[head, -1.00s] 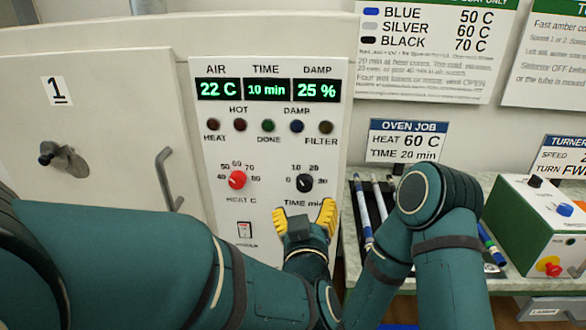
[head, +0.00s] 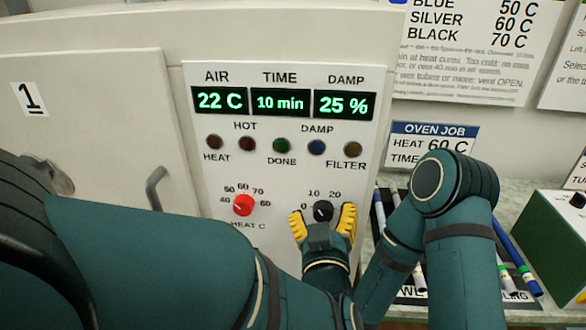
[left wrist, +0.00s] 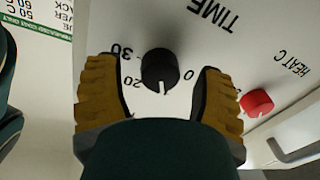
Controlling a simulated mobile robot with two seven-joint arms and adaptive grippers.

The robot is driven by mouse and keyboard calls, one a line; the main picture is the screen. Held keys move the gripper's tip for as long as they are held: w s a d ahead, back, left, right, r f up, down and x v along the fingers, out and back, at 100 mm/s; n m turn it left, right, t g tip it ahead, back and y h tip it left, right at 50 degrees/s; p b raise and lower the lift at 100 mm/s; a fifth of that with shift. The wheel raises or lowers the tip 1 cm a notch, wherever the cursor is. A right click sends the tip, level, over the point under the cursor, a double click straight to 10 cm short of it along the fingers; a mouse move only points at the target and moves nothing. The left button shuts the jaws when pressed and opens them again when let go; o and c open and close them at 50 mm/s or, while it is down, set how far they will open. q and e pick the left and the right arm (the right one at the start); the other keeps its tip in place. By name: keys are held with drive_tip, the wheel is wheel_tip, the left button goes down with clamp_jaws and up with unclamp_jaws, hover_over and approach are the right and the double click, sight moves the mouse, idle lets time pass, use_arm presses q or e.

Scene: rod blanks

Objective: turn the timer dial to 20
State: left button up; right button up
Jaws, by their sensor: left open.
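The black timer dial (head: 323,211) sits on the white oven panel (head: 345,172), under the scale marks 10 and 20. Its white pointer, clear on the dial in the left wrist view (left wrist: 159,68), lies between the 20 and 0 marks. The time display (head: 280,102) reads 10 min. My left gripper (head: 322,221) is open, with one yellow finger on each side of the dial. In the left wrist view my left gripper (left wrist: 163,68) straddles the dial with a gap on both sides. My right gripper is out of view.
The red heat dial (head: 243,205) is left of the timer dial. The oven job card (head: 433,145) shows heat 60 C; its time value is covered by my right arm. Pens (head: 515,262) and a green box (head: 550,235) are at the right.

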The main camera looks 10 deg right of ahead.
use_arm(q)
clamp_jaws()
drive_tip(key=shift+r+m, duration=0.1)
drive_tip(key=shift+m, duration=0.4)
drive_tip(key=m+p, duration=0.2)
drive_tip(key=m, duration=0.2)
drive_tip(key=m+p, duration=0.1)
drive_tip(key=m, duration=0.2)
drive_tip(key=shift+t+p, duration=0.3)
drive_tip(key=shift+p, duration=0.05)
drive_tip(key=shift+m+h+p, duration=0.3)
drive_tip(key=shift+m+p, duration=0.4)
drive_tip(key=shift+m, duration=1.4)
